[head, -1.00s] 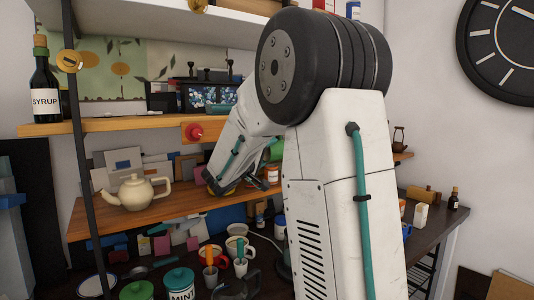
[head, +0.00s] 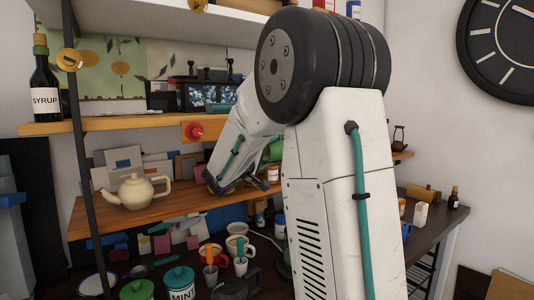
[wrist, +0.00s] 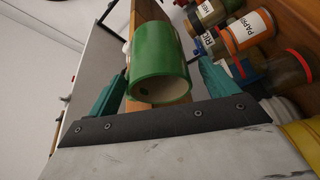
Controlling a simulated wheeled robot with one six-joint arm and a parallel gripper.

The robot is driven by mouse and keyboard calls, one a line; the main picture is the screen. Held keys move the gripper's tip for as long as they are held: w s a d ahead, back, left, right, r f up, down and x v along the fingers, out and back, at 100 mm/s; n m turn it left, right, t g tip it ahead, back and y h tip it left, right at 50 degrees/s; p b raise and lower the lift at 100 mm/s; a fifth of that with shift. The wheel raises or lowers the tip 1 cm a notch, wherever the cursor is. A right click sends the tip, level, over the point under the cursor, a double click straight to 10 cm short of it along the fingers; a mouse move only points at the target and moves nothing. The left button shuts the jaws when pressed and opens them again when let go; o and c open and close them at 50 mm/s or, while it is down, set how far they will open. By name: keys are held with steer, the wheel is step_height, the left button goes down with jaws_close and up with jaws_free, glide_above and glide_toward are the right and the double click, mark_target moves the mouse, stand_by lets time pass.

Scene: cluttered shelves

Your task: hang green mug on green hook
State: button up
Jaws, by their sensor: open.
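The green mug (wrist: 158,50) shows in the wrist view with its open end towards me, in front of a wooden strip. My gripper (wrist: 162,68) is open, with one teal finger on each side of the mug. I cannot tell whether either finger touches it. In the head view, a piece of green (head: 275,150), probably the mug, shows between my arm links. My gripper's fingers are not clear there. I cannot make out a green hook in either view; my arm hides part of the shelf edge.
A cream teapot (head: 135,191) stands on the middle shelf. Several labelled jars (wrist: 245,33) stand close right of the mug in the wrist view.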

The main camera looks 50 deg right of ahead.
steer(key=a+f, duration=0.1)
steer(key=a, duration=0.6)
steer(key=shift+s+a+f, duration=0.15)
steer(key=shift+s+a, duration=0.2)
steer(key=shift+s, duration=0.1)
steer(key=s+a+f+n+g+y, duration=0.2)
steer(key=s+a+f+g+y, duration=0.3)
steer(key=s+f+y, duration=0.55)
steer(key=s+a+f+t+y, duration=0.1)
steer(key=s+a+y, duration=0.3)
steer(key=s+a, duration=0.4)
steer(key=s+a+f+n+t+y, duration=0.1)
steer(key=s+a+y, duration=0.4)
steer(key=a, duration=1.1)
steer(key=shift+s+f+n+t, duration=0.3)
steer(key=shift+s+f+t, duration=0.55)
steer(key=shift+s, duration=1.05)
